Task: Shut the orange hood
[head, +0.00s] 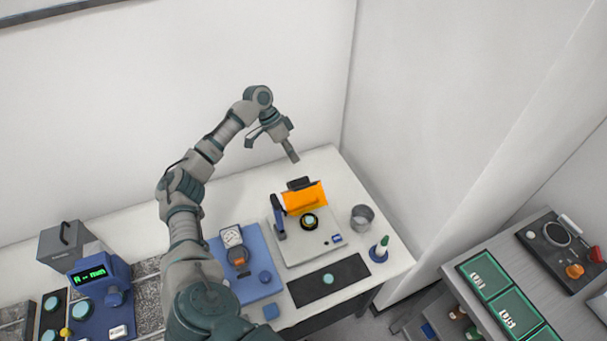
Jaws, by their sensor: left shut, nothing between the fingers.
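The orange hood (304,198) stands raised at the back of a light-grey instrument (295,253) on the white table. Below its front edge, a dark round stage with a pale disc (309,221) lies uncovered. My left gripper (294,158) is shut and empty, in the air above and behind the hood, apart from it. Its fingers point down. My right gripper does not show.
A dark-blue post (278,217) stands at the instrument's left. A metal cup (362,217) and a green-tipped bottle (382,246) are to the right. A black mat (329,280) lies in front, a blue gauge base (245,273) to the left. Walls bound the back.

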